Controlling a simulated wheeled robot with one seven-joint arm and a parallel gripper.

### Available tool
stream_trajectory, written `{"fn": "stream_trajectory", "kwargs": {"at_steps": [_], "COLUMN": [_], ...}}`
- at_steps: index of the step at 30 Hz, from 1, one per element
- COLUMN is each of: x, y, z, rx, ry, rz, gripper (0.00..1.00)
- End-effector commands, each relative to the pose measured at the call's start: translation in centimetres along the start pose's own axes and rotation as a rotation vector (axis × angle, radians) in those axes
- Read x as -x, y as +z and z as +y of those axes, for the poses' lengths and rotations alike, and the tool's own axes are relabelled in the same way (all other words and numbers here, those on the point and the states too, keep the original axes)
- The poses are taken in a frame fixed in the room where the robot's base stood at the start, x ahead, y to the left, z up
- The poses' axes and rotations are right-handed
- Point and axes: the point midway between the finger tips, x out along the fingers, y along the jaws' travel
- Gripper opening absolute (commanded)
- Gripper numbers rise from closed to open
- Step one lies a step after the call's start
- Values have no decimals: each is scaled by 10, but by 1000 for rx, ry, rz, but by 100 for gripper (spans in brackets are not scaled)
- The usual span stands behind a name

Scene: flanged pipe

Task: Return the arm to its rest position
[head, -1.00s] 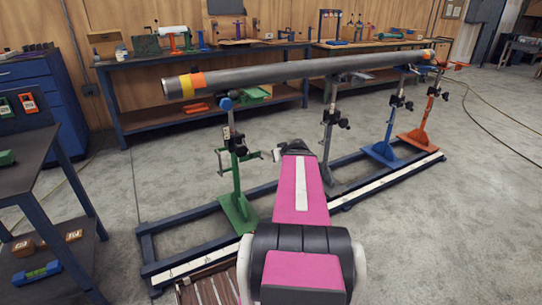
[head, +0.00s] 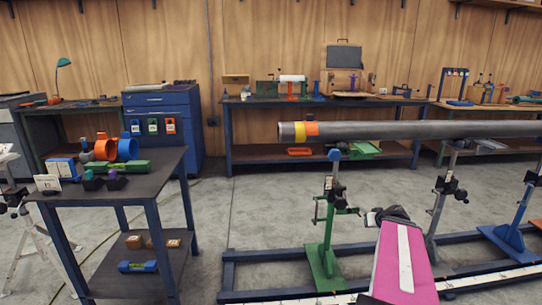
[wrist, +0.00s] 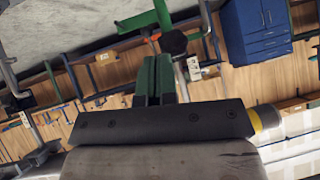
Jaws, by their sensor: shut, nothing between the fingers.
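My pink arm (head: 402,262) reaches up from the bottom right of the head view, with a dark joint at its far end. My gripper is hidden in that view. In the wrist view my gripper (wrist: 153,62) shows its two fingers side by side, shut and empty. The long grey pipe (head: 420,130) lies level on its stands, with a yellow and an orange band near its left end. The pipe's yellow-banded end (wrist: 267,119) shows right of the gripper in the wrist view. Whether the gripper is clear of the pipe is hard to tell.
A green stand (head: 325,255) and a blue stand (head: 508,237) rise from the dark floor frame (head: 270,297). A dark table (head: 120,188) with orange and blue rings stands at the left. A workbench (head: 270,153) runs along the wall. Floor between table and frame is open.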

Motion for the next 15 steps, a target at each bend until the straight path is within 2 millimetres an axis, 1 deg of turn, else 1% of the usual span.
{"fn": "stream_trajectory", "kwargs": {"at_steps": [1, 6, 10, 15], "x": [-9, -32, -43, -50], "y": [6, 31, 53, 82], "z": [-21, -80, -121, -168], "rx": [0, -16, -23, -29], "ry": [-26, -76, -84, -53], "rz": [-46, -220, -356, -527], "gripper": [0, 0, 0, 0]}}
